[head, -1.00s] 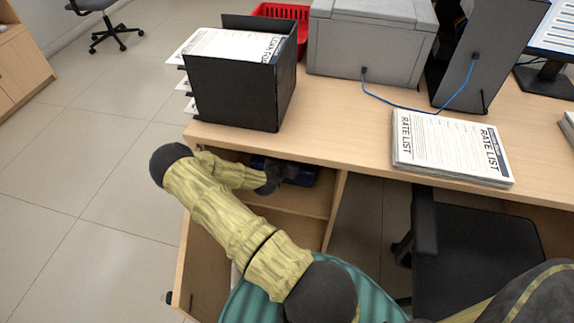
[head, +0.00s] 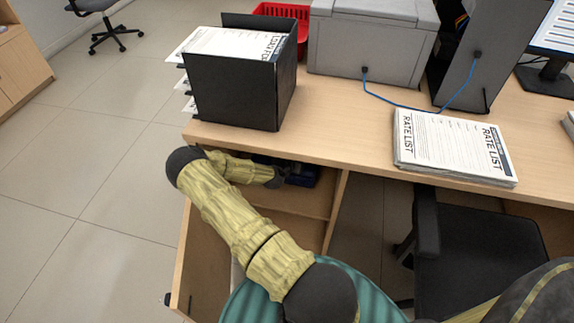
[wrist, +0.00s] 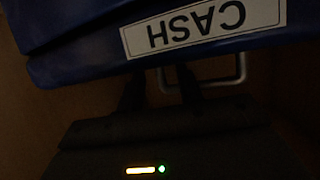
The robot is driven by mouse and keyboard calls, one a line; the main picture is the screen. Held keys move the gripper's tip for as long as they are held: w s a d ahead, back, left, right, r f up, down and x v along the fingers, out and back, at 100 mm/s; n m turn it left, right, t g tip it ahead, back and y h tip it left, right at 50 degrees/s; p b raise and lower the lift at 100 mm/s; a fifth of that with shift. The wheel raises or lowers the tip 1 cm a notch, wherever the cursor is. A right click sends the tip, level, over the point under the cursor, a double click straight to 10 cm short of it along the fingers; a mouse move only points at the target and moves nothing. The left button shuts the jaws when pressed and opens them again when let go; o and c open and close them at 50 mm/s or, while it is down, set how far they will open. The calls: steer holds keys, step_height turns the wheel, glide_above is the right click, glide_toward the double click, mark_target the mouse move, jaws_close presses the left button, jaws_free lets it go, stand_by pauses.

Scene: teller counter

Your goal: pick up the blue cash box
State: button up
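The blue cash box (head: 304,173) sits in the dark compartment under the desk, mostly hidden by the desktop and my arm. In the wrist view the cash box (wrist: 75,45) fills the top, with a white CASH label upside down. A pale metal handle (wrist: 241,70) sticks out from its near side. My gripper (wrist: 159,88) is at the handle with its two dark fingers apart. The handle's left part shows between the fingers; its right part lies outside them. Whether a finger touches it is too dark to tell. In the head view my gripper (head: 277,179) is beside the box.
The desktop (head: 330,125) overhangs the compartment closely above my forearm. An open cabinet door (head: 200,265) stands at the left, and a wooden divider (head: 335,212) at the right. A black file holder (head: 235,95) stands above on the desk. A black chair (head: 480,235) is at the right.

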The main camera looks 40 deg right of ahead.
steer(key=shift+c, duration=0.5)
jaws_close()
steer(key=shift+w+a, duration=0.1)
steer(key=shift+w, duration=0.05)
stand_by(0.6)
steer(key=shift+d, duration=0.2)
steer(key=shift+r, duration=0.2)
steer(key=shift+a, duration=0.1)
